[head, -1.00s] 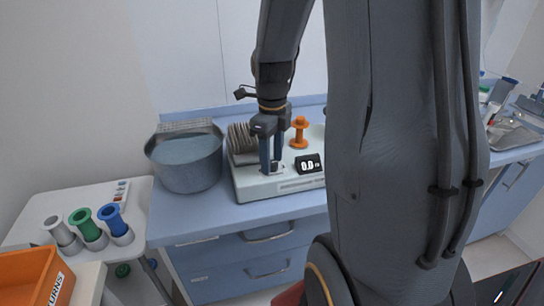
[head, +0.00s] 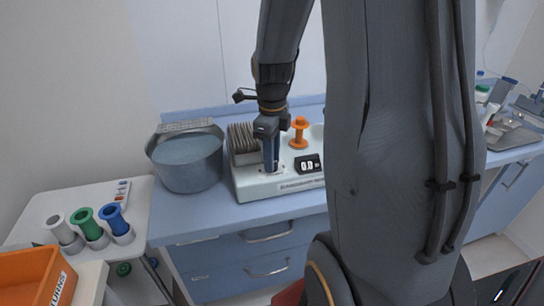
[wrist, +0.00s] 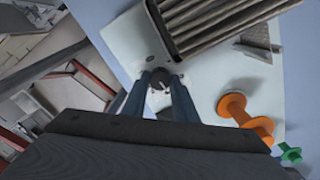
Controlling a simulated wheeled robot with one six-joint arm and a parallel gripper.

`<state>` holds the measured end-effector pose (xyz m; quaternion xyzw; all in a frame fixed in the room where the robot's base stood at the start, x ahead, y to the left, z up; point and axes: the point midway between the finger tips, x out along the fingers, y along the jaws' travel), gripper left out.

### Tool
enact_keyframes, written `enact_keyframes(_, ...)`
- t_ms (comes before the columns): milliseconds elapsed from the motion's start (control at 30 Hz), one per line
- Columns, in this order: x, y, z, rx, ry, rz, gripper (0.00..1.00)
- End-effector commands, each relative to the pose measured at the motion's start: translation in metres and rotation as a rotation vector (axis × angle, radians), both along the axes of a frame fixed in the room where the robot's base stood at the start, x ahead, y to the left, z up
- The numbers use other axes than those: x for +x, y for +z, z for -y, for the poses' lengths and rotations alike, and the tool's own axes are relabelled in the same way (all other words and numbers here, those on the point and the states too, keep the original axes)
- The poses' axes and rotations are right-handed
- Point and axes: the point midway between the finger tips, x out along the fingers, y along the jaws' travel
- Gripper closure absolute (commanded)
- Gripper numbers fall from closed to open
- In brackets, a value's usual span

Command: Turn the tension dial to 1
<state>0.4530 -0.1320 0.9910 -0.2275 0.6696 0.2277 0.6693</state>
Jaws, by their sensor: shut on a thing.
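The tension dial (wrist: 159,84) is a small dark knob on the white machine (head: 250,188), between my fingertips in the wrist view. My gripper (wrist: 159,80) is shut on it from above, and my gripper (head: 270,168) hides the dial in the head view. A small black display (head: 308,164) with white digits is on the machine's front right; the digits are too small to read surely, perhaps 0.0.
A row of grey plates (head: 241,139) and an orange spool (head: 299,132) are on the machine. A grey-blue basin (head: 187,162) stands left of it on the blue counter (head: 215,215). Green (head: 87,221) and blue (head: 113,218) spools stand on a side table. An orange bin (head: 28,278) is front left.

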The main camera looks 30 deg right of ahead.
Motion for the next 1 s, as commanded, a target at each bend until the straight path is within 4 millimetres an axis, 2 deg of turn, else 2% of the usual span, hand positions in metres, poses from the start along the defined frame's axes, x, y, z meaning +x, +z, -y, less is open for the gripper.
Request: enact_keyframes(1000, 0.0001, 0.0019, 0.0002, 0.0, 0.946, 0.001, 0.97)
